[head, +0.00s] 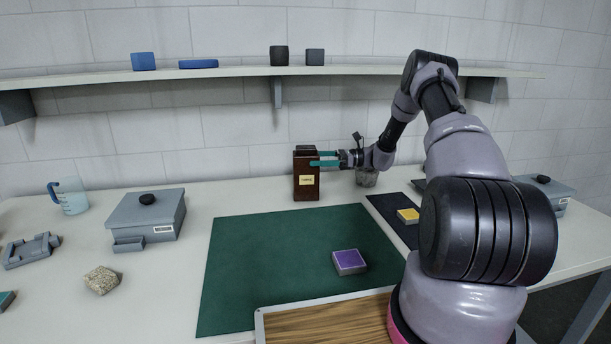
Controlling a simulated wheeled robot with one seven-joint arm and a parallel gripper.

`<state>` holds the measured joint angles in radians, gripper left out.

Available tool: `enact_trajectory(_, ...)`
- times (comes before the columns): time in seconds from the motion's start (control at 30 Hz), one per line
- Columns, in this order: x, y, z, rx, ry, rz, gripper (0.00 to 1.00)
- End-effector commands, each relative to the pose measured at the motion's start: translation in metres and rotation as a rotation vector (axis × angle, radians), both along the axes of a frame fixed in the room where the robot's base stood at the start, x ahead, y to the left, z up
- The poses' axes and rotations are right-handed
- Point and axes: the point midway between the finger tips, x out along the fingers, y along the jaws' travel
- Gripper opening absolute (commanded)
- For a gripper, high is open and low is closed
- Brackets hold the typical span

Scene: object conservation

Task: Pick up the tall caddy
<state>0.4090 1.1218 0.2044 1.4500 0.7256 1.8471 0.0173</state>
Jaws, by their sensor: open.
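The tall caddy (306,188) is a dark brown upright box with a pale yellow label, standing on the white table behind the green mat. My gripper (325,158) reaches in from the right at the height of the caddy's upper part. Its teal fingers point left and overlap the caddy in the picture. The jaws are open. I cannot tell whether the fingers touch the caddy or stand on both sides of it.
A grey metal cup (367,178) stands behind my wrist. A grey lidded box (146,217) and blue pitcher (72,196) are at left. The green mat (270,262) holds a purple-topped block (349,262). A wall shelf (230,73) runs above. A wooden board (325,324) lies in front.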

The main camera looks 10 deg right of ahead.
Motion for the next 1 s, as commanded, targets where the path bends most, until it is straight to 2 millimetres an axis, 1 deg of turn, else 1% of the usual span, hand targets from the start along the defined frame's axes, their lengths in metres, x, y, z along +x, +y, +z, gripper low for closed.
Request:
enact_trajectory(0.03, 0.001, 0.007, 0.000, 0.000, 0.000, 0.001, 1.00)
enact_trajectory(0.07, 0.001, 0.011, 0.000, 0.000, 0.000, 0.001, 1.00)
enact_trajectory(0.27, 0.002, 0.025, -0.001, 0.000, 0.001, 0.001, 1.00)
enact_trajectory(0.4, 0.003, 0.046, -0.003, 0.000, 0.001, 0.003, 1.00)
enact_trajectory(0.53, 0.005, 0.063, -0.003, -0.001, -0.001, 0.002, 1.00)
enact_trajectory(0.63, 0.006, 0.069, -0.003, -0.001, 0.000, 0.000, 1.00)
enact_trajectory(0.87, 0.006, 0.069, -0.003, 0.000, 0.000, -0.001, 1.00)
enact_trajectory(0.9, 0.006, 0.069, -0.003, 0.000, 0.000, -0.001, 0.85)
enact_trajectory(0.97, 0.006, 0.069, -0.003, 0.000, 0.000, 0.000, 0.62)
enact_trajectory(1.0, 0.006, 0.069, -0.003, 0.000, 0.000, 0.000, 0.46)
